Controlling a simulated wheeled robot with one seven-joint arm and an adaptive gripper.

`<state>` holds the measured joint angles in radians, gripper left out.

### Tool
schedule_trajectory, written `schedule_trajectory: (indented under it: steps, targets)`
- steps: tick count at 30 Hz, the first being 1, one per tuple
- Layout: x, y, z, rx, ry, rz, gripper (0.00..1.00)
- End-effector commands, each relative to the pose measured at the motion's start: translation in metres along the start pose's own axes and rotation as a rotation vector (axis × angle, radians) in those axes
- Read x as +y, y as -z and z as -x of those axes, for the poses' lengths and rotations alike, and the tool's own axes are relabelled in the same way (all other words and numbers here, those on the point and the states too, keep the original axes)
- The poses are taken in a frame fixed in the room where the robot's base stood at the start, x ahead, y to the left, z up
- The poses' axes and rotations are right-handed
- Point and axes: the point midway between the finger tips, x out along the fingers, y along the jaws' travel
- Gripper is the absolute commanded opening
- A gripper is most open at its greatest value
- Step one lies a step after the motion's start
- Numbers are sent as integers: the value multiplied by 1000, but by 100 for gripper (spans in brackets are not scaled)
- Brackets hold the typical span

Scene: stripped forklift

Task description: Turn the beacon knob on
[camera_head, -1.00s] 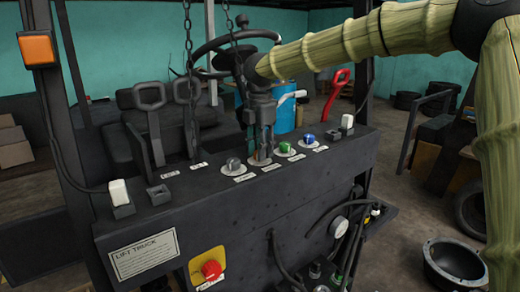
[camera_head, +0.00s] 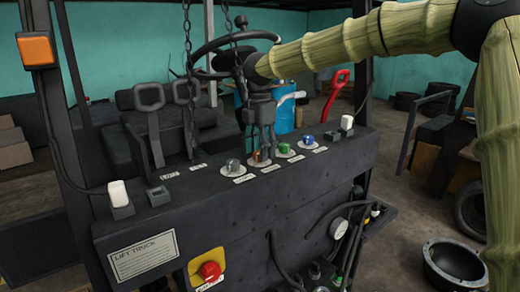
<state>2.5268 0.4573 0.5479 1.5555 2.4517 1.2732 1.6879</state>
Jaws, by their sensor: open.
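A row of small knobs on round pale plates sits on the dark panel top (camera_head: 200,205): a grey knob (camera_head: 232,167), an orange knob (camera_head: 260,156), a green knob (camera_head: 284,149) and a blue knob (camera_head: 308,140). The labels are too small to read, so I cannot tell which is the beacon knob. My gripper (camera_head: 261,148) points down, open, with its fingertips just above and around the orange knob, partly in front of it. I cannot tell whether they touch it. An orange beacon-like lamp (camera_head: 36,50) is on the left post.
Two upright levers (camera_head: 150,97) and hanging chains stand left of the gripper. The steering wheel (camera_head: 225,50) is behind it. White-capped switches (camera_head: 118,193) sit at both panel ends. A red lever (camera_head: 336,90) is at the right. A red button (camera_head: 209,271) is on the front.

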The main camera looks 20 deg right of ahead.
Motion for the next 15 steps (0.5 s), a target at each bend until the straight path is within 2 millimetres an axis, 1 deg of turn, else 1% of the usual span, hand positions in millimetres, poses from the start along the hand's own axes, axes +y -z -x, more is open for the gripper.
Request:
schedule_trajectory:
  steps: [5,15]
  targets:
    - [0,0,23,0,-3,-1,55]
    - [0,-1,84,0,-4,-1,55]
